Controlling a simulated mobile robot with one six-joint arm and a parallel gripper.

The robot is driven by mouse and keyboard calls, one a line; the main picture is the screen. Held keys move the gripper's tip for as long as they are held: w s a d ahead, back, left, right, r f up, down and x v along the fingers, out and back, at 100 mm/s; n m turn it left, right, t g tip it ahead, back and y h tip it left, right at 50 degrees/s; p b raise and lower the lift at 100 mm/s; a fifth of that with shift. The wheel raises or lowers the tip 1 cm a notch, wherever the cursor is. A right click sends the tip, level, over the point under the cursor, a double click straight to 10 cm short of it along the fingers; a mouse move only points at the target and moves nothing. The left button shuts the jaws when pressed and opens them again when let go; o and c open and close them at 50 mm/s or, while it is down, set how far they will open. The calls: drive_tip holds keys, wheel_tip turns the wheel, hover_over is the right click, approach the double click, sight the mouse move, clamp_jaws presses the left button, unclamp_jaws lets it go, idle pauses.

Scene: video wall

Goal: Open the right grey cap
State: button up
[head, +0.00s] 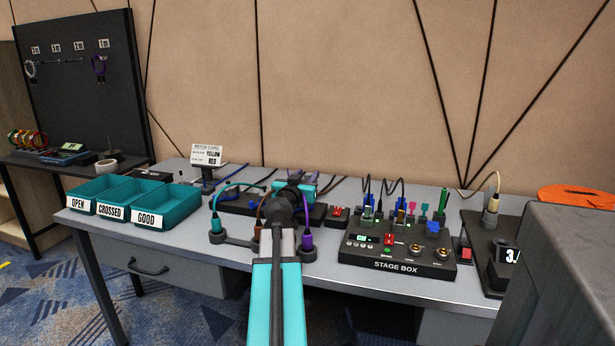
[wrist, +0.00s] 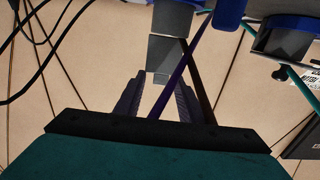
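My gripper (head: 302,176) is above the dark box at the middle of the bench in the head view, largely hidden by my own arm. In the wrist view the fingers (wrist: 159,82) are apart, with wall visible between them. A grey square flap (wrist: 166,52), which looks like a grey cap, is just beyond the fingertips. A second dark grey piece (wrist: 173,17) is above it in the picture. I cannot tell whether a finger touches the flap, or which cap is the right one. In the head view the caps are hidden behind my arm.
A purple cable (wrist: 182,75) crosses close to the fingers. A blue-rimmed socket (wrist: 287,37) is at upper right. Teal trays (head: 176,208) stand left on the bench; the stage box (head: 397,262), with several plugs, stands right.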

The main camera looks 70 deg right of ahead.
drive_tip(key=shift+d, duration=0.35)
clamp_jaws()
drive_tip(key=shift+d+r+p, duration=0.1)
drive_tip(key=shift+r+p, duration=0.15)
drive_tip(key=shift+p, duration=0.8)
drive_tip(key=d+y+p, duration=0.1)
drive_tip(key=y+p, duration=0.1)
drive_tip(key=p, duration=0.4)
drive_tip(key=shift+p, duration=0.35)
drive_tip(key=d+y+p, duration=0.1)
drive_tip(key=y+p, duration=0.1)
drive_tip(key=p, duration=0.6)
drive_tip(key=shift+d+f, duration=0.1)
drive_tip(key=shift+d, duration=0.1)
drive_tip(key=shift+w+f+y+p, duration=0.1)
drive_tip(key=shift+f+y+p, duration=0.1)
drive_tip(key=shift+y+p, duration=0.3)
